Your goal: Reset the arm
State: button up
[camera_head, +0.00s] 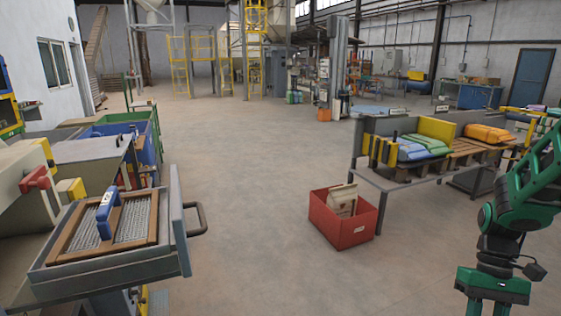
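My arm (500,215), green and dark grey, stands at the right edge of the head view. Its lower part rises from the bottom edge, and its upper green link slants up and to the right out of the picture. My gripper is not in view, so I cannot see its fingers or whether it holds anything. The visible part of my arm overlaps the right end of the metal table behind it in the picture; I see no clear contact.
A metal table (372,176) with folded sacks (424,145) stands at right. A red bin (335,232) holding a paper sack (343,201) sits on the floor. At left, a drawer (120,268) with a handled screen (104,214) juts out. The middle floor is clear.

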jog(key=shift+s+a, duration=0.1)
jog(key=shift+s, duration=0.15)
dwell(1.2)
